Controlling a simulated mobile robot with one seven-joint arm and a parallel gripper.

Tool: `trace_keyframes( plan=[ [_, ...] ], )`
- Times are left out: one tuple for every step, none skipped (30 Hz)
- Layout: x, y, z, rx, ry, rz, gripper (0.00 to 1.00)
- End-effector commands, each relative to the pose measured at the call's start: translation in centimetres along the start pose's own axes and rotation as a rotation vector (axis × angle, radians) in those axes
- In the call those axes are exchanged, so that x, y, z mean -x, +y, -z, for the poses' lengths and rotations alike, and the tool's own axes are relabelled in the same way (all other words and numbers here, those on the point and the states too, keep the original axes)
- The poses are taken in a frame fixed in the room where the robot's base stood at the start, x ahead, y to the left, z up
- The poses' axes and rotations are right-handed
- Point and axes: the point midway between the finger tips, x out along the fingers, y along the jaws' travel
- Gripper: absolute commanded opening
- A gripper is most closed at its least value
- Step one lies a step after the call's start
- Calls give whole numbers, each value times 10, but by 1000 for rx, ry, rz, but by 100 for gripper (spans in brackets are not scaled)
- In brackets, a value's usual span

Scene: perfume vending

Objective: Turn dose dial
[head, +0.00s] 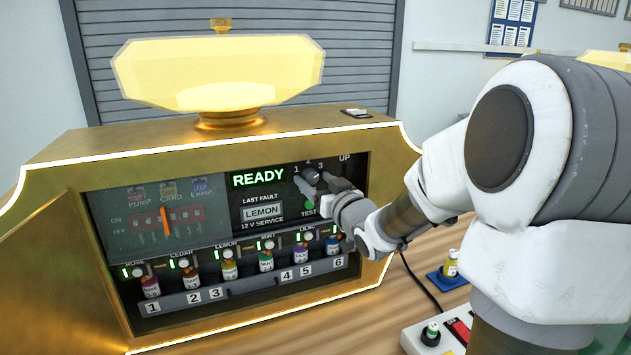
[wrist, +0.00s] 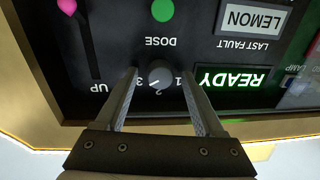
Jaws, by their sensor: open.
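The dose dial (wrist: 160,77) is a round grey knob on the black panel, labelled DOSE, with numbers around it. The wrist view shows it upside down, with a small pale mark on its face; I cannot tell surely which number it points at. In the head view the dial (head: 311,173) sits right of the green READY display (head: 258,178). My gripper (wrist: 162,72) is open, with one finger on each side of the dial. Whether the fingers touch it is unclear. In the head view my gripper (head: 322,190) partly covers the panel around the dial.
A green TEST button (wrist: 162,10) lies close by the dial, and a slider with a pink knob (wrist: 67,6) is beside it. Several small bottles stand in a numbered rack (head: 240,285) below. The gold housing (head: 60,250) frames the panel.

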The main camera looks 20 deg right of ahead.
Motion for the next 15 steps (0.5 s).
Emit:
trace_keyframes(
  plan=[
    [0,0,0,0,0,0,65],
    [0,0,0,0,0,0,59],
    [0,0,0,0,0,0,52],
    [0,0,0,0,0,0,47],
    [0,0,0,0,0,0,41],
    [0,0,0,0,0,0,34],
    [0,0,0,0,0,0,29],
    [0,0,0,0,0,0,23],
    [0,0,0,0,0,0,16],
    [0,0,0,0,0,0,11],
    [0,0,0,0,0,0,5],
    [0,0,0,0,0,0,0],
    [0,0,0,0,0,0,0],
    [0,0,0,0,0,0,0],
    [0,0,0,0,0,0,0]
  ],
)
